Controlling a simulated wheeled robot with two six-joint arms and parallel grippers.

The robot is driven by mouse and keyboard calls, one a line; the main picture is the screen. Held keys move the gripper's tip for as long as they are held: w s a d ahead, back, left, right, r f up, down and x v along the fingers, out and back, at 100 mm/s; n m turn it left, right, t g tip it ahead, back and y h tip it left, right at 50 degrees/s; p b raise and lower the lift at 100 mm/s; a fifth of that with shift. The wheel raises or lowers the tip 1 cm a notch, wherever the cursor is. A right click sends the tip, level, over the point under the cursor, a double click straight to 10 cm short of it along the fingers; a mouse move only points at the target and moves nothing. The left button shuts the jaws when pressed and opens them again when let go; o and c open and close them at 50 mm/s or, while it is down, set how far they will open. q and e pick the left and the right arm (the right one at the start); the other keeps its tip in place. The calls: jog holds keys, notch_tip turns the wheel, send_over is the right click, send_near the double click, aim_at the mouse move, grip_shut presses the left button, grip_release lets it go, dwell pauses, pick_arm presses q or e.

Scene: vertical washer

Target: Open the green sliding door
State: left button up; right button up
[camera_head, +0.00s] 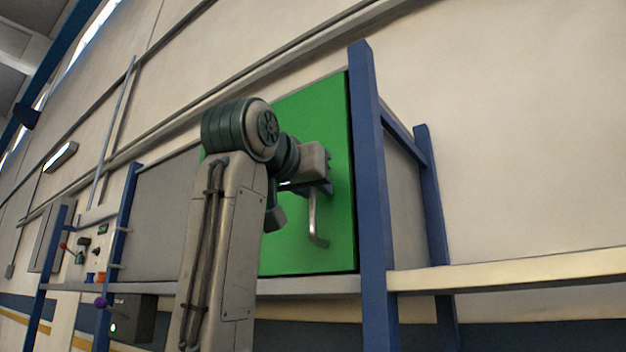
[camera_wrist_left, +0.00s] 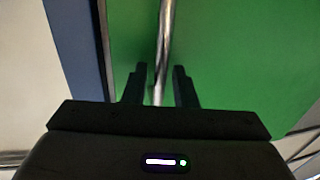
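The green sliding door (camera_head: 338,225) fills the front of a box-like cabinet in the head view, and its right edge meets a blue post. It also fills most of the left wrist view (camera_wrist_left: 240,60). A silver bar handle (camera_head: 314,222) stands out from the door. My left gripper (camera_head: 318,186) is at the handle's upper part. In the left wrist view its two dark fingers (camera_wrist_left: 159,72) are apart, with the handle bar (camera_wrist_left: 165,35) running between them and a gap on each side. My arm hides the door's left part. My right gripper is not in view.
A blue post (camera_head: 372,200) stands right of the door, with a pale rail (camera_head: 520,270) running off to the right. A grey panel (camera_head: 160,220) lies left of the door. A control panel with knobs (camera_head: 92,245) is further left.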

pick_arm(q)
jog(key=shift+w, duration=0.15)
grip_shut()
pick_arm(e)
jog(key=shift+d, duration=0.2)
